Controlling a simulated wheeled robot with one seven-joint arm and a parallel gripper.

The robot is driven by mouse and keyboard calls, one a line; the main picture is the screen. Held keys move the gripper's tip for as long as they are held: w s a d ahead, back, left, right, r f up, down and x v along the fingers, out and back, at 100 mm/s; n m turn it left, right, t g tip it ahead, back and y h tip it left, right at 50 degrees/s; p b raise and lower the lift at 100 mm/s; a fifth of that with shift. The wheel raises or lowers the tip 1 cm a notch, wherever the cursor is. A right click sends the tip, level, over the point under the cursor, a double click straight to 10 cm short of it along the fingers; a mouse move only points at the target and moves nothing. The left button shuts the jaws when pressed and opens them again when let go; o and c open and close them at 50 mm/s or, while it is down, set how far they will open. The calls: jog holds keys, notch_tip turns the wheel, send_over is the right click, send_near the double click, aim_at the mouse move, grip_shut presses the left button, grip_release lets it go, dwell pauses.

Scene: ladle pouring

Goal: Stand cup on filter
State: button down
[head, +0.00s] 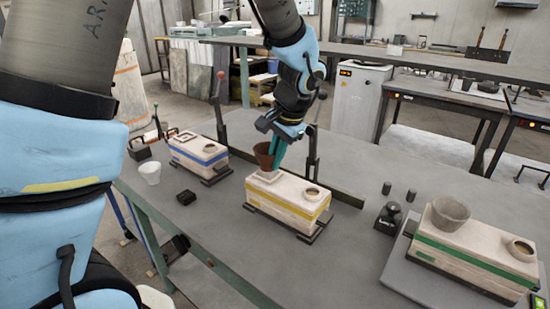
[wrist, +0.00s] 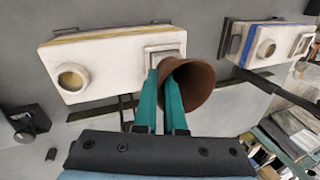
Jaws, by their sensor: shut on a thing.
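My gripper (head: 277,150) is shut on the brown cup (head: 264,156), its teal fingers gripping the cup's wall. The cup is upright or nearly so over the left end of the yellow-banded mold (head: 290,201). A pale square filter seat (head: 266,176) lies just below the cup. In the wrist view the cup (wrist: 196,88) looks offset to the right of the square seat (wrist: 164,52) and partly covers it. I cannot tell whether the cup's base touches the seat. My gripper (wrist: 163,80) also shows in the wrist view.
A green-banded mold (head: 470,255) at the right bears a grey cup (head: 450,212). A blue-banded mold (head: 198,150) stands at the left, near a white cup (head: 150,172) and a small black block (head: 186,197). Upright clamp posts (head: 314,145) stand behind the molds.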

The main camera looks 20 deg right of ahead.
jog(key=shift+f, duration=0.1)
jog(key=c, duration=0.9)
grip_release()
jog(key=b+v, duration=0.2)
jog(key=v, duration=0.8)
jog(key=shift+s+r, duration=0.1)
jog(key=shift+r, duration=0.3)
jog(key=w+a+f+n+g, duration=0.1)
jog(key=w+a+f+n, duration=0.15)
jog(key=a, duration=0.65)
jog(key=w+a+f+n+g, duration=0.15)
jog(key=a+f+n, duration=0.25)
jog(key=a, duration=0.5)
jog(key=s+a+f+n, duration=0.1)
jog(key=a+n, duration=0.1)
jog(key=a, duration=0.2)
jog(key=s+a+f+n+h, duration=0.1)
jog(key=a+f+n, duration=0.1)
jog(key=a, duration=0.3)
jog(key=a+f+n, duration=0.2)
jog(key=a, duration=0.3)
jog(key=shift+s+f+t+h, duration=0.2)
jog(key=shift+s+t+h, duration=0.1)
jog(key=shift+s+t, duration=0.1)
